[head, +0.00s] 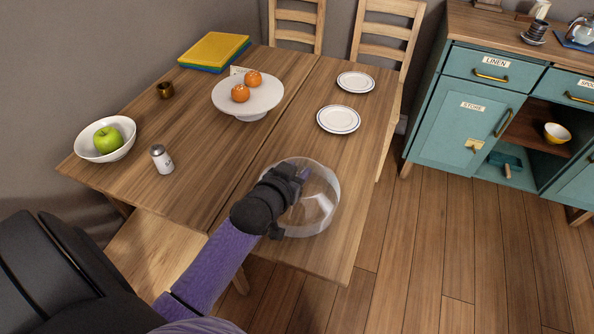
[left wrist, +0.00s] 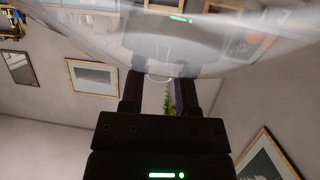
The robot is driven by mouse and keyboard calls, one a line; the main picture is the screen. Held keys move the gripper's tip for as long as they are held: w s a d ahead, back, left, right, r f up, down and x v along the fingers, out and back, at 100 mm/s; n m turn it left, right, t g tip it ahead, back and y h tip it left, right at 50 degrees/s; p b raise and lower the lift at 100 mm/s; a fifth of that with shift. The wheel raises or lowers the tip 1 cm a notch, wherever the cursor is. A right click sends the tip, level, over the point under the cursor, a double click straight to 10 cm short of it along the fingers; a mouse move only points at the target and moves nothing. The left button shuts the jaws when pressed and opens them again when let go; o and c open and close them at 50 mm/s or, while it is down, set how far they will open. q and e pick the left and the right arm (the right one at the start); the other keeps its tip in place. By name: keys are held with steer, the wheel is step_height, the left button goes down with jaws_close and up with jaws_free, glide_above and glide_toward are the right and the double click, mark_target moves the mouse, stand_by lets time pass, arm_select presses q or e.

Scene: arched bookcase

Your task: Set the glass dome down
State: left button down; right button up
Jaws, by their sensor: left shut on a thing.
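The clear glass dome (head: 322,205) is over the near right part of the wooden table. My left gripper (head: 287,180) is shut on it and covers part of its top. I cannot tell whether the dome's rim touches the table. In the left wrist view, the dome (left wrist: 225,45) spreads across the top beyond the fingers of my left gripper (left wrist: 159,92). A white cake stand (head: 262,103) with two oranges is on the table, farther back and apart from the dome. My right gripper is not in view.
A teal cabinet (head: 455,125) stands right.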

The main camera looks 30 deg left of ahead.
arm_select(q)
steer(key=shift+c, duration=1.7)
jaws_free()
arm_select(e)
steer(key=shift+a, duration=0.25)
arm_select(q)
steer(key=shift+s+r, duration=0.2)
steer(key=shift+s, duration=0.05)
steer(key=p+v, duration=0.4)
steer(key=v, duration=0.7)
steer(key=shift+s, duration=0.25)
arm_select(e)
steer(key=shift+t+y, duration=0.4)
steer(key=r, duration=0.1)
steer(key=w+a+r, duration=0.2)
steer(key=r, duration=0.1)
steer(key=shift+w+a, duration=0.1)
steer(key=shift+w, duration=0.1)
arm_select(q)
steer(key=shift+d, duration=0.1)
